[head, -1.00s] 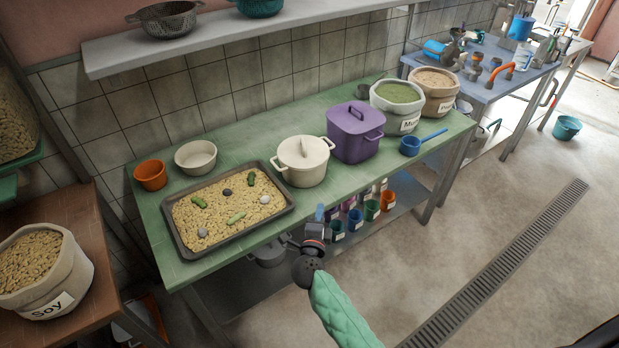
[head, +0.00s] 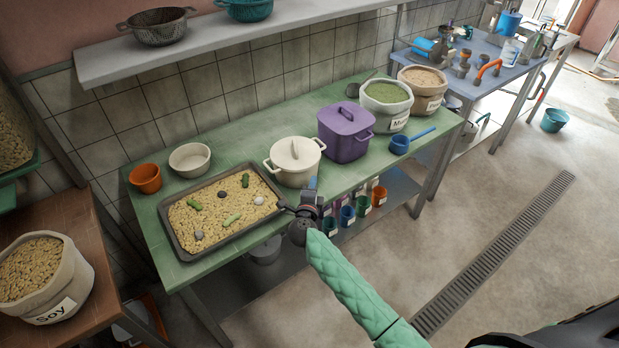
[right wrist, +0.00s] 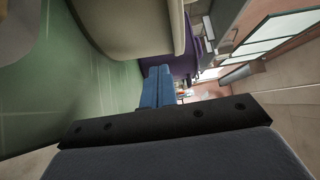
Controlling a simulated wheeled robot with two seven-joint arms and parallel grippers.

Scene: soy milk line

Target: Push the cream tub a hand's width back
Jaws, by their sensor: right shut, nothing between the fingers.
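My left gripper is not in view.
The green table (head: 262,122) has bare room behind the cream tub, up to the tiled wall. The purple tub (head: 345,140) stands close on the right. A tray of beans (head: 178,240) lies on the left. A white shelf (head: 200,50) hangs above.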

